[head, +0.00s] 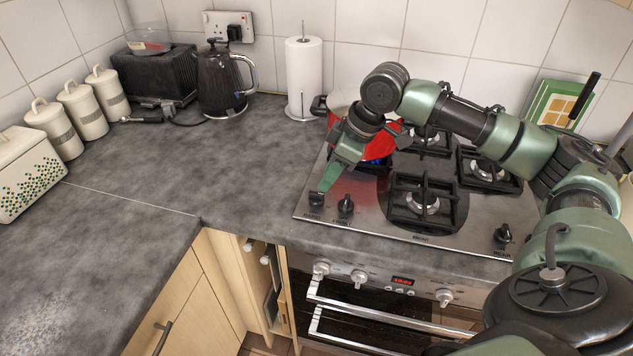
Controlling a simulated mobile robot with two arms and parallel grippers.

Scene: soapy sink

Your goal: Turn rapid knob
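The steel gas hob (383,215) has black knobs along its front edge. One knob (316,200) is at the front left corner, another knob (346,205) is just right of it, and a third knob (503,235) is at the front right. My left gripper is out of view.
A red pot (374,146) stands on the back left burner behind my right gripper, with blue flame under it. A paper towel roll (303,77) and a kettle (221,80) stand behind. The oven (385,300) is below. The left worktop (135,185) is largely clear.

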